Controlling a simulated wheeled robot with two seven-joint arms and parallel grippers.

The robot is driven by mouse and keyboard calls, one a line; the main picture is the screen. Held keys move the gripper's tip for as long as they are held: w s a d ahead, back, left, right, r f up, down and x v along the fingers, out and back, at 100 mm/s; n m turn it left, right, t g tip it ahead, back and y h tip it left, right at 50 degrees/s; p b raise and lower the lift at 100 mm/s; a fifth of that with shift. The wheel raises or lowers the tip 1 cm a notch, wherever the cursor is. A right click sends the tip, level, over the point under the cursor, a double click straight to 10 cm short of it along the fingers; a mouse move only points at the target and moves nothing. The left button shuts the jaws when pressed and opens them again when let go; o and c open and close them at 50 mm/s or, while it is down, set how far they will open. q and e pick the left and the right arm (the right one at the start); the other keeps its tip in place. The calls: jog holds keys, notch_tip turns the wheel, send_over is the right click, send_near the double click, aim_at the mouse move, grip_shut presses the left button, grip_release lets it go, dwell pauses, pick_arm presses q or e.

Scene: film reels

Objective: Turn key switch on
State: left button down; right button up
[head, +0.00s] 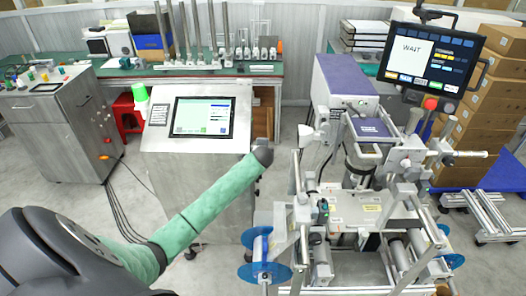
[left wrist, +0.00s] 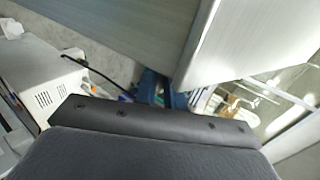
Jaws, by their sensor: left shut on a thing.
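My left arm, in a green sleeve, comes in from the lower left of the head view and reaches up to the right side of the steel console cabinet (head: 195,165). Its dark end covers the cabinet's right edge, and the fingers are hidden there. In the left wrist view the dark body of my left gripper (left wrist: 164,92) fills the bottom. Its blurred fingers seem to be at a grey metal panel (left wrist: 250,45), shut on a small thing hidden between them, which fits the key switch. I cannot make out the key or its angle. My right gripper is not in view.
The cabinet's screen (head: 202,117) is lit. A reel machine (head: 370,210) with blue discs stands at right, under a monitor (head: 432,60) reading WAIT. A steel cabinet (head: 60,125) with buttons stands at left. A green workbench (head: 290,70) is behind. Cables lie on the floor.

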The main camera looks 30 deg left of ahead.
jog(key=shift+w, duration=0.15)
pick_arm(q)
jog(key=c, duration=1.5)
grip_release()
jog(key=shift+s, duration=0.1)
